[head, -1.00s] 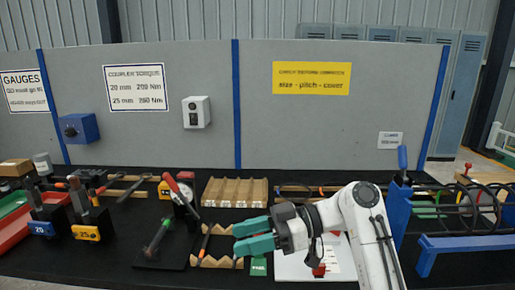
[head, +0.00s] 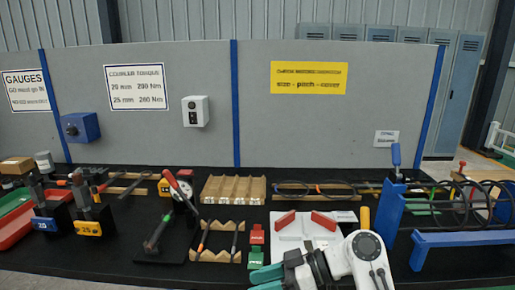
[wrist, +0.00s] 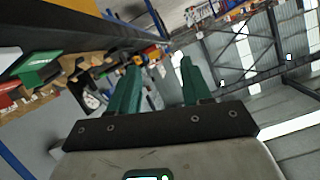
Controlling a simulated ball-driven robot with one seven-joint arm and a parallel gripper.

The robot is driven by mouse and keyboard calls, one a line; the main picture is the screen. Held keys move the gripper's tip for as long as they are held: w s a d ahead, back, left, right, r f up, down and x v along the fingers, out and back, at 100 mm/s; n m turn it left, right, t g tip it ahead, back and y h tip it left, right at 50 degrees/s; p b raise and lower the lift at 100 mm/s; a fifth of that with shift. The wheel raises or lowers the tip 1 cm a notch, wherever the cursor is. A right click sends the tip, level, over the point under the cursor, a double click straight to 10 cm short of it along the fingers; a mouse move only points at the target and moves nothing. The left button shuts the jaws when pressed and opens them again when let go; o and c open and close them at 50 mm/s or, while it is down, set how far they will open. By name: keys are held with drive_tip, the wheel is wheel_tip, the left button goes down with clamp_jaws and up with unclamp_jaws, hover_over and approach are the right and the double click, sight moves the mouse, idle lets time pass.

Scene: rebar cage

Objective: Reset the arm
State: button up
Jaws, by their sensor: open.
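My gripper (head: 266,276) shows low in the head view, at the front edge of the table, with its green fingers pointing left. In the wrist view, my gripper (wrist: 158,88) has its two green fingers apart, with nothing between them. My white arm reaches in from the bottom right in the head view and covers the front part of a white board (head: 290,226). The wrist view is tilted and looks out over the bench toward the hall's wall and roof.
Wooden V-blocks (head: 216,256) with rods stand left of the white board. A black stand with a red-handled tool (head: 178,190) is further left. A blue frame (head: 395,212) with rebar rings stands at right. A grey panel (head: 270,120) closes the back.

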drive_tip(key=s+d+f+m+t+h, duration=0.1)
drive_tip(key=s+d+f+m+h, duration=0.25)
drive_tip(key=s+d+f, duration=0.5)
drive_tip(key=s+d+f+m+t+h, duration=0.1)
drive_tip(key=s+d+f+m+h, duration=0.3)
drive_tip(key=f, duration=0.7)
drive_tip(key=s+d+f+m+h, duration=0.1)
drive_tip(key=s+d+m+h, duration=0.2)
drive_tip(key=s+d, duration=0.4)
drive_tip(key=s+d+f+m+h, duration=0.1)
drive_tip(key=s+d+m+h, duration=0.2)
drive_tip(key=s+d, duration=0.4)
drive_tip(key=s+m, duration=0.1)
drive_tip(key=s, duration=0.6)
drive_tip(key=shift+s+f+m+g+p, duration=0.3)
drive_tip(key=shift+s+f+m+g, duration=0.05)
drive_tip(key=shift+g, duration=0.05)
drive_tip(key=shift+a+h, duration=0.15)
drive_tip(key=shift+h, duration=0.1)
